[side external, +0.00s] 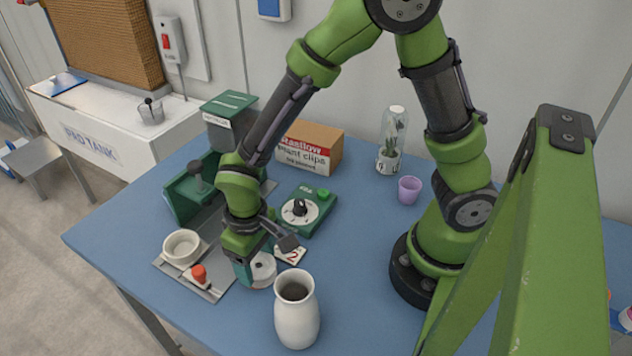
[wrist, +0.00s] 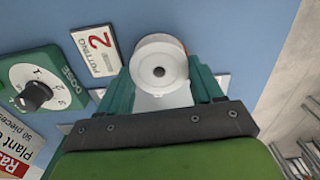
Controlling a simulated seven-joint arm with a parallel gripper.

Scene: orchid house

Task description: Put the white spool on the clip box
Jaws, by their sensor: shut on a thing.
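The white spool (side external: 264,272) is between the teal fingers of my gripper (side external: 257,277), low over the blue table near its front edge. In the wrist view the spool (wrist: 158,64) shows its round flange and dark centre hole, with a finger of my gripper (wrist: 161,82) on each side. The gripper is shut on it. I cannot tell whether the spool touches the table. The clip box (side external: 309,151), cardboard with a red and white label, stands farther back on the table. Its top looks bare. Its corner shows in the wrist view (wrist: 20,155).
A green dose dial (side external: 302,212) and a "2" card (side external: 291,253) lie between spool and box. A white vase (side external: 297,318) stands close right of the gripper. A white bowl (side external: 182,247) and red-knobbed tool (side external: 199,275) are left. A purple cup (side external: 409,190) stands right.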

